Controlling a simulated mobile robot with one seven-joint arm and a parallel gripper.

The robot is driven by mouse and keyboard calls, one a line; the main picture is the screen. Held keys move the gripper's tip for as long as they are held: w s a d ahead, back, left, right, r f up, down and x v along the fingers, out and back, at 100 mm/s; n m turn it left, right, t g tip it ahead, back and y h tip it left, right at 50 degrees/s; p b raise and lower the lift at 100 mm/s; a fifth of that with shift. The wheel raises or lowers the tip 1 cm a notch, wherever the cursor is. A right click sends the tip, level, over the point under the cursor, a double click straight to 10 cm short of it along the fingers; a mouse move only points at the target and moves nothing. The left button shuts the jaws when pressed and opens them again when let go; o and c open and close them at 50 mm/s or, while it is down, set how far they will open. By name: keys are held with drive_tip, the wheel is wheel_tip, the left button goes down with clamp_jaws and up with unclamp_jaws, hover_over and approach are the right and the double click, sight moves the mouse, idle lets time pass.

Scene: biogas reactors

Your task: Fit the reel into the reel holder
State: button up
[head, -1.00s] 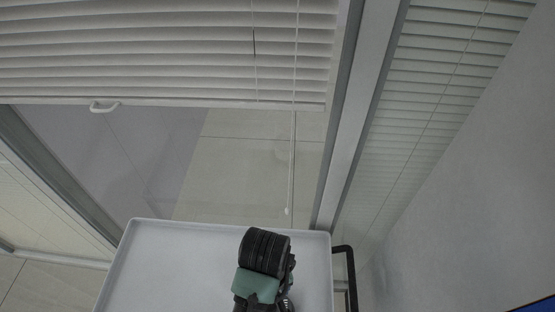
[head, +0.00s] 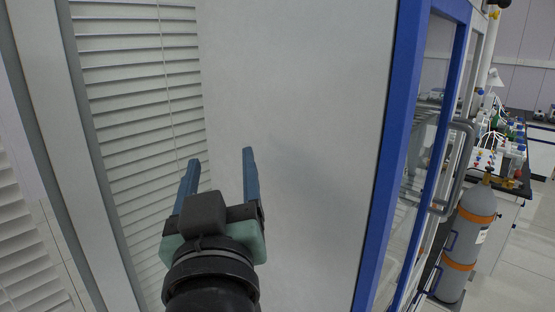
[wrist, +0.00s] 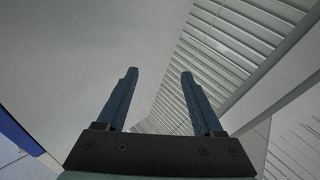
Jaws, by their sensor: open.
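My gripper (head: 218,168) is open and empty, with its two blue fingers pointing up and away in front of a pale wall panel and window blinds. The fingers also show apart in the wrist view (wrist: 159,72), with nothing between them. I see no reel and no reel holder in either current view.
A pale wall panel (head: 300,110) fills the middle, with blinds (head: 140,90) to the left. A blue-framed glass door (head: 400,150) is right of it. A grey gas cylinder (head: 468,240) with orange bands stands at the right, near a bench with bottles and tubing (head: 500,145).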

drive_tip(key=s+d+r+m+t+h, duration=0.1)
drive_tip(key=s+d+r+m+t, duration=0.1)
drive_tip(key=r, duration=0.6)
drive_tip(key=s+d+r+m+t+h, duration=0.2)
drive_tip(key=s+d+r+t, duration=0.3)
drive_tip(key=s+r, duration=0.3)
drive_tip(key=shift+s+d+r+h, duration=0.15)
drive_tip(key=shift+d+r+h, duration=0.2)
drive_tip(key=shift+r, duration=0.2)
